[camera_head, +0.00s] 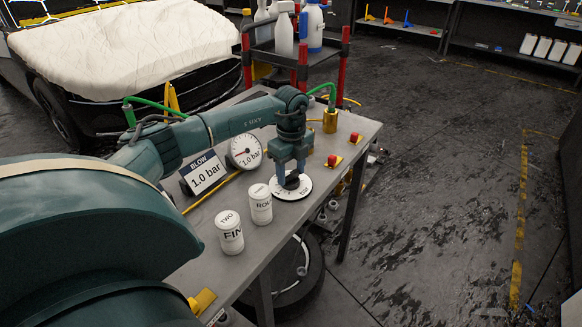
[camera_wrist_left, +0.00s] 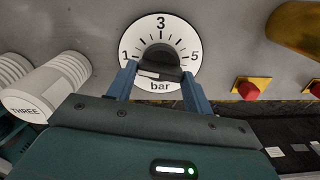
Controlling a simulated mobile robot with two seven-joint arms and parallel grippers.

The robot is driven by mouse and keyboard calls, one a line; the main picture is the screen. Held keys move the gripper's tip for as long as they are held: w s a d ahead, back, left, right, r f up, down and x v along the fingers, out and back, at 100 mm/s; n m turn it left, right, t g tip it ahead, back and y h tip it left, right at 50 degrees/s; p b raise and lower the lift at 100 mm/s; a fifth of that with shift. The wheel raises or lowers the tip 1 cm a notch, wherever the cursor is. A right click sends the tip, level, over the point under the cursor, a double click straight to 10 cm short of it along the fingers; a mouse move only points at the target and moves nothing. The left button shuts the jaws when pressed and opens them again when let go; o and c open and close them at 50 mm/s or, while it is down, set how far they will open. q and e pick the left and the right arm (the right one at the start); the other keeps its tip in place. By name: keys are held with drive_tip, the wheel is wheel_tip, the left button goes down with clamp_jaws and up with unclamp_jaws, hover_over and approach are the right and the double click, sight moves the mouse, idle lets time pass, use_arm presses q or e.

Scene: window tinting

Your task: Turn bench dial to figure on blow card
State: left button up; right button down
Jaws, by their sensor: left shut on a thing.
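The bench dial has a white round face (camera_head: 302,189) marked 1, 3, 5 and "bar", which also shows in the left wrist view (camera_wrist_left: 161,28). My left gripper (camera_head: 291,170) comes down from above and is shut on the dial's black knob (camera_wrist_left: 160,60), one blue finger on each side. A small pale mark shows on the knob's lower left, near the 1 side; its exact setting is hard to tell. The blow card (camera_head: 205,172) stands on the bench and reads "BLOW 1.0 bar". A round gauge (camera_head: 245,151) beside it also reads "1.0 bar". My right gripper is out of view.
Two white lidded canisters (camera_head: 229,232) (camera_head: 260,204) stand on the grey bench (camera_head: 210,265), left of the dial. A brass fitting (camera_head: 330,121) with a green hose and red buttons (camera_head: 332,160) on yellow plates lie beyond the dial. A bottle cart (camera_head: 328,52) stands behind the bench.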

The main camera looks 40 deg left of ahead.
sight(291, 174)
use_arm(q)
drive_tip(key=shift+a+r+n, duration=0.1)
drive_tip(key=shift+a+n, duration=0.05)
drive_tip(key=shift+n, duration=0.15)
drive_tip(key=o, duration=0.7)
drive_tip(key=shift+o, duration=1.4)
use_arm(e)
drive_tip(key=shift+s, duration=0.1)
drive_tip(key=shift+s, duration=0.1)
use_arm(q)
drive_tip(key=shift+r, duration=0.35)
wheel_tip(291, 174, up, 12)
drive_tip(key=b, duration=0.1)
drive_tip(key=shift+r, duration=0.2)
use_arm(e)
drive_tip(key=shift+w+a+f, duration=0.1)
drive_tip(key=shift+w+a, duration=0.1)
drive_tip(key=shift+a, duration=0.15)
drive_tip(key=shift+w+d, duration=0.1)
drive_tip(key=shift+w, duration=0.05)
